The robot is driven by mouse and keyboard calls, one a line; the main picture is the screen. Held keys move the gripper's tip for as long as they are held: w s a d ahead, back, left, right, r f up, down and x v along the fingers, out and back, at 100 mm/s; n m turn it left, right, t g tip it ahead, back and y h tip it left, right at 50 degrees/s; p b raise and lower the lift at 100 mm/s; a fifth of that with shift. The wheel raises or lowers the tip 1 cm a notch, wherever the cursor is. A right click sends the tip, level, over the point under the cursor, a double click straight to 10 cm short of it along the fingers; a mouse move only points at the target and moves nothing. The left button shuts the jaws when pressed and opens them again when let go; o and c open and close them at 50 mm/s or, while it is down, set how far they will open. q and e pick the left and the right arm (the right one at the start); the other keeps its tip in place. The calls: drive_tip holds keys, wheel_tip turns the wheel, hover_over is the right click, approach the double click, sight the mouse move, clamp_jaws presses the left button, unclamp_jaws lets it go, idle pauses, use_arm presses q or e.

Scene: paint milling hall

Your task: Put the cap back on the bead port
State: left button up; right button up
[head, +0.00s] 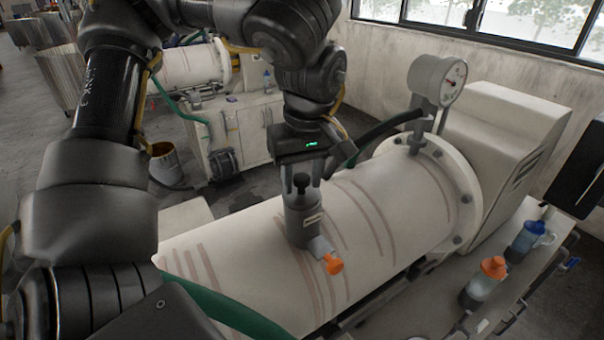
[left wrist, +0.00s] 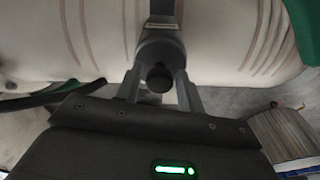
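The grey bead port fitting (head: 302,222) stands on top of the cream drum (head: 385,215), with a small label on its side and a side spout with an orange end (head: 334,264). A black knob (head: 301,183) tops the fitting. It also shows in the left wrist view (left wrist: 159,77). My left gripper (head: 303,180) points down over it, one finger on each side. In the left wrist view there is a gap between knob and fingers, and the fingertips meet the grey part's edges. I cannot tell whether they press on it, or whether a separate cap is there. My right gripper is out of view.
A pressure gauge (head: 438,80) rises from the drum's flange behind the fitting. A bottle with an orange top (head: 484,282) and a jug with a blue top (head: 528,238) stand on the bench at right. A green hose (head: 225,310) crosses in front.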

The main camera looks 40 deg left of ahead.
sight(305, 198)
use_arm(q)
drive_tip(key=shift+o, duration=1)
drive_tip(key=shift+r, duration=0.2)
wheel_tip(305, 198, up, 13)
drive_tip(key=d, duration=0.1)
drive_tip(key=shift+s+d, duration=0.2)
drive_tip(key=shift+s, duration=0.05)
drive_tip(key=shift+s+a+f, duration=0.1)
drive_tip(key=shift+f, duration=0.1)
